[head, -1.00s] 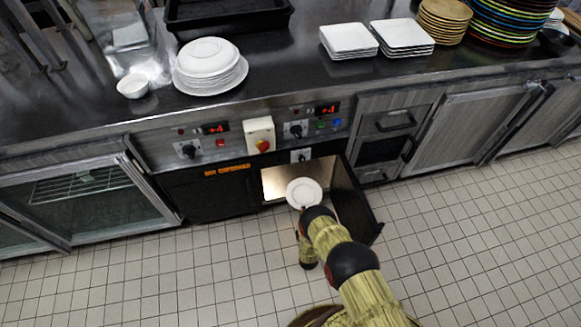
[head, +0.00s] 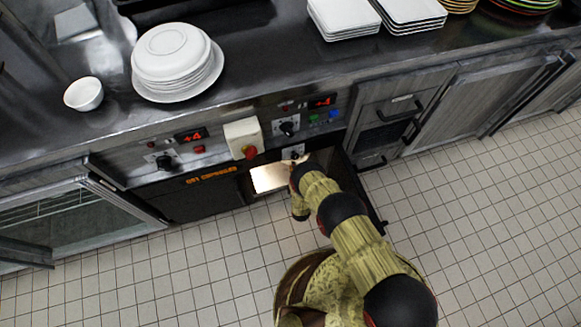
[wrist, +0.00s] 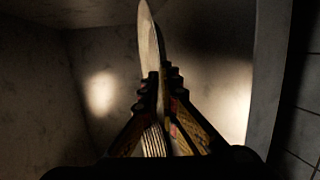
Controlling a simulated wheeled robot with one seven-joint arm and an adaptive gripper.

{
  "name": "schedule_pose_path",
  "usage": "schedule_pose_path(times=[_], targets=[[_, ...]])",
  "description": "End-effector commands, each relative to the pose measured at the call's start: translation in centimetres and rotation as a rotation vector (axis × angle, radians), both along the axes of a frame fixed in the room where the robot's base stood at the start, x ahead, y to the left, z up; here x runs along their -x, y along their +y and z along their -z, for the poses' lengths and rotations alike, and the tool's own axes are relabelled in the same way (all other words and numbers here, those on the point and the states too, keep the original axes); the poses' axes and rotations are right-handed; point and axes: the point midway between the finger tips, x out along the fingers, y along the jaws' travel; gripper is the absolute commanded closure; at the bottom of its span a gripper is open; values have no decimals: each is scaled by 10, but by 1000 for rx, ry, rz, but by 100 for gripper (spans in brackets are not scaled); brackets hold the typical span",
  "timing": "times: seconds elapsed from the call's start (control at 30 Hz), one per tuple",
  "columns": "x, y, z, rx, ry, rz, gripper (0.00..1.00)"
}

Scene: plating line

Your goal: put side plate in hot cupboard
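The hot cupboard (head: 268,178) stands open under the counter, with a lit metal interior and an orange-lettered label on the dark panel to its left. My arm reaches into its opening, and the gripper's end is hidden from the head view. In the wrist view my gripper (wrist: 159,82) is shut on the side plate (wrist: 148,42), which shows nearly edge-on as a pale sliver between the fingertips. Metal cupboard walls surround it in that view. The plate is hidden in the head view, and I cannot tell whether it touches the cupboard floor.
The cupboard's dark door (head: 372,199) is swung open right of the opening, close to my arm. On the counter above are a stack of round white plates (head: 176,62), a small white bowl (head: 84,94) and square white plates (head: 343,18). The tiled floor (head: 480,210) is clear.

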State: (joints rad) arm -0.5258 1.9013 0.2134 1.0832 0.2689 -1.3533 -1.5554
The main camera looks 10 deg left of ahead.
Motion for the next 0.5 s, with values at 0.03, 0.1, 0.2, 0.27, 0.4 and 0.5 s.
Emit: schedule_pose_path(times=[0.03,0.1,0.2,0.27,0.4,0.5], targets=[[-2,1,11,-2,-5,0,100],[-2,1,17,-2,-5,0,100],[-2,1,22,-2,-4,0,100],[-2,1,26,-2,-4,0,100],[-1,1,45,-2,-4,0,100],[-2,1,57,-2,-5,0,100]])
